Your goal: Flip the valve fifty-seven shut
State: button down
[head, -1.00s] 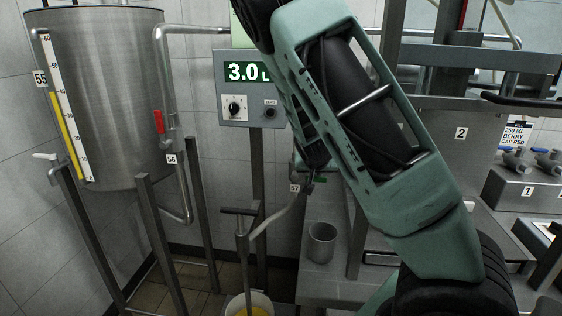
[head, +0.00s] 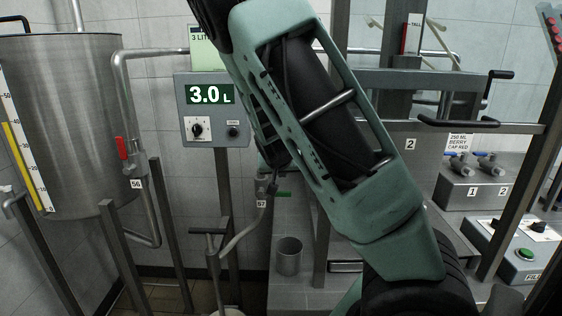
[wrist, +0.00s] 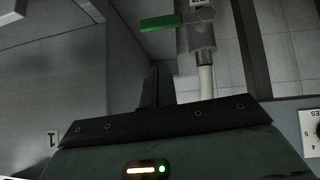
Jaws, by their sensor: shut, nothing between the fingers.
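Valve fifty-seven shows in the head view as a small grey fitting with a green lever (head: 284,194), just above the "57" tag (head: 261,204). In the wrist view its green lever (wrist: 160,23) points left from the grey valve body (wrist: 199,36), crosswise to the pale pipe (wrist: 206,82) below it. My gripper (wrist: 163,70) shows as dark shut fingers, empty, below and slightly left of the valve body in the picture, apart from the lever. In the head view my arm hides most of the gripper.
A 3.0 L display box (head: 211,108) hangs left of my arm. A steel tank (head: 65,125) with red-handled valve 56 (head: 123,148) stands farther left. A metal cup (head: 289,257) is below the valve. Posts and a numbered bench (head: 472,187) are to the right.

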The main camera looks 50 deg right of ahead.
jog(key=p+v, duration=0.1)
jog(key=v, duration=0.6)
jog(key=shift+s+p, duration=0.2)
jog(key=shift+p, duration=0.2)
jog(key=shift+d, duration=0.1)
